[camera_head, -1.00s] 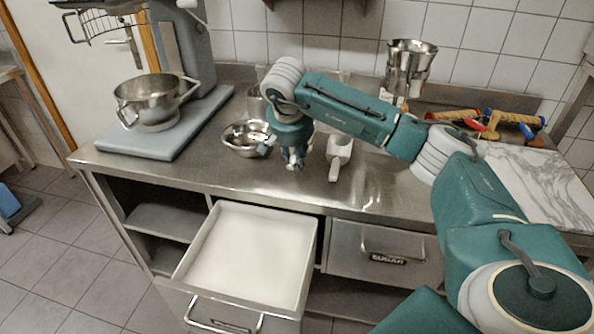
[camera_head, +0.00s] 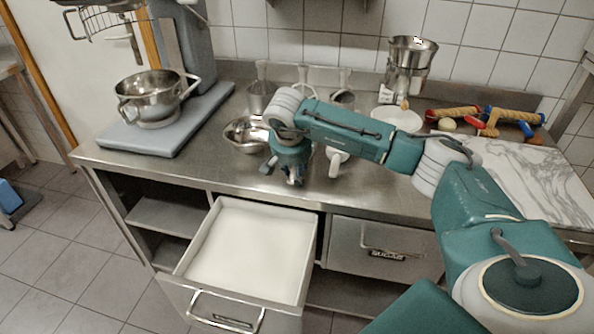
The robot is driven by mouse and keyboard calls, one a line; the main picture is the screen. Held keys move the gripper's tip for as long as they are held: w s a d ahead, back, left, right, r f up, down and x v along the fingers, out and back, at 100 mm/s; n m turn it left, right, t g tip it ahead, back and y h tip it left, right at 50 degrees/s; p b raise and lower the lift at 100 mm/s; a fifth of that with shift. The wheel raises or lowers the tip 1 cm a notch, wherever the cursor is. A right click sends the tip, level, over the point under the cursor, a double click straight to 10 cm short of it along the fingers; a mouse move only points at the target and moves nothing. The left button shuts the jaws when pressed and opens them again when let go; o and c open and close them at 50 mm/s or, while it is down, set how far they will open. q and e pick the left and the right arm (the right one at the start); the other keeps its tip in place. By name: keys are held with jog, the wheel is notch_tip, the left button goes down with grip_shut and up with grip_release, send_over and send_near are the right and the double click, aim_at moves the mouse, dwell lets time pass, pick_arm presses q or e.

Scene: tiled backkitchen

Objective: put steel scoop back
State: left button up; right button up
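My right gripper (camera_head: 284,176) hangs over the front part of the steel counter, fingers pointing down. It is small and dark in the head view, and I cannot tell whether it is open or shut. No held object is clear at it. A pale scoop (camera_head: 336,160) lies on the counter just right of it, partly hidden by my arm. Scoop-like vessels with upright handles stand at the back wall: one at the left (camera_head: 262,92) and one at the right (camera_head: 343,96). I cannot tell which one is the steel scoop. My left gripper is not in view.
An open drawer (camera_head: 189,262) with white contents juts out below the counter. The sugar drawer (camera_head: 384,250) beside it is shut. A steel bowl (camera_head: 246,146) sits left of my gripper. A mixer (camera_head: 160,135), rolling pins (camera_head: 455,113) and a marble slab (camera_head: 535,180) flank the counter.

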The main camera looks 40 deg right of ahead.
jog(key=shift+r, duration=0.35)
jog(key=b+v, duration=0.2)
jog(key=v, duration=0.9)
jog(key=shift+s+a+r, duration=0.15)
jog(key=shift+r, duration=0.1)
